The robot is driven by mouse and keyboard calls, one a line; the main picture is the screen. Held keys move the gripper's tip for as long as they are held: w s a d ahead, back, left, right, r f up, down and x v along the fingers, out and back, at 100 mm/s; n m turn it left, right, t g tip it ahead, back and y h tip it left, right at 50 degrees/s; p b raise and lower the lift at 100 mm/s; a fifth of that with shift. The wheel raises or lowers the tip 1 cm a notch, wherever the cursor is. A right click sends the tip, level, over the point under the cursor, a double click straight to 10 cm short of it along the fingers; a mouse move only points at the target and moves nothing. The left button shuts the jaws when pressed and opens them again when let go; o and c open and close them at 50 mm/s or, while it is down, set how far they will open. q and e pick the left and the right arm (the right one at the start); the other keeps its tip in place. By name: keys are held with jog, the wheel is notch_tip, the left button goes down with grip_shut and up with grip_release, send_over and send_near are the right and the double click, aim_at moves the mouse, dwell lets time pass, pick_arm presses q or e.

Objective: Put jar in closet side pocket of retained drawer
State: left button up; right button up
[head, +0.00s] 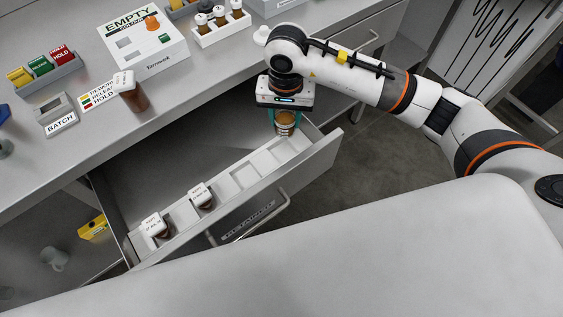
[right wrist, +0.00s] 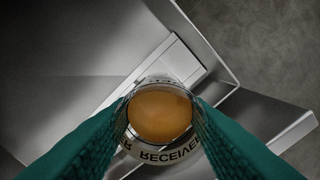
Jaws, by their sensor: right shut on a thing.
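My right gripper (head: 285,116) points down with its green fingers shut on a jar (head: 287,129) with amber-brown contents. In the right wrist view the jar (right wrist: 160,114) sits between both fingers, and its label reads RECEIVER. The jar is over the right end of the open drawer (head: 322,160), whose front is marked RETAINED. I cannot tell whether it touches the pocket floor. The drawer has a row of white pockets (head: 243,175). Two white-capped jars (head: 201,196) (head: 155,225) stand in pockets toward the left end; the middle pockets look empty. My left gripper is not in view.
On the counter stand a white-capped brown jar (head: 130,92), a BATCH sign (head: 60,124), a tray of coloured blocks (head: 45,76), an EMPTY box (head: 142,42) and a rack of vials (head: 220,24). A yellow item (head: 93,227) and a grey mug (head: 54,258) are below, left of the drawer.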

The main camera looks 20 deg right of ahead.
jog(key=f, duration=0.7)
jog(key=shift+a+f, duration=0.2)
jog(key=shift+a, duration=0.05)
notch_tip(320, 180, down, 4)
jog(key=shift+r+p, duration=0.2)
jog(key=shift+p, duration=0.1)
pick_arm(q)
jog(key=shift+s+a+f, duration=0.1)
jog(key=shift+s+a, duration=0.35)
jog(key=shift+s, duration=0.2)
pick_arm(e)
jog(key=shift+w, duration=0.1)
jog(key=shift+f+b, duration=0.2)
jog(key=shift+b, duration=0.1)
jog(key=o, duration=1.1)
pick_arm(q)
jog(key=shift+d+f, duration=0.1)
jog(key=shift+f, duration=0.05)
